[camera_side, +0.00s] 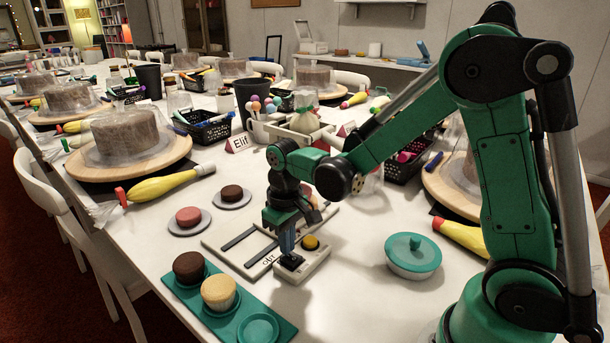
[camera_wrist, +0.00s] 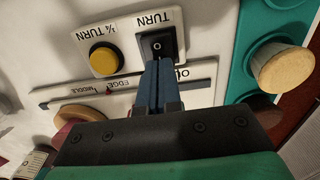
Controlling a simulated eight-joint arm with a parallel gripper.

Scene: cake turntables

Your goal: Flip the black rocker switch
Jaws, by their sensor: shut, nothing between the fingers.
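The black rocker switch (camera_wrist: 157,46) sits on a pale control box (camera_side: 306,267), above the fingertips in the wrist view and beside a yellow round button (camera_wrist: 104,59). The labels by them read "TURN" and "1/4 TURN". In the side view the switch (camera_side: 291,261) is partly hidden under my fingers. My gripper (camera_side: 287,250) points down with its blue fingers together, empty, right over the switch. In the wrist view the fingertips (camera_wrist: 158,64) reach the near edge of the switch. I cannot tell whether they touch it.
A teal tray (camera_side: 195,294) with cupcakes lies left of the box, and a lidded teal bowl (camera_side: 413,255) to the right. A flat panel with dark slots (camera_side: 240,237) lies behind the box. Small plates with round cakes (camera_side: 188,217) stand further left.

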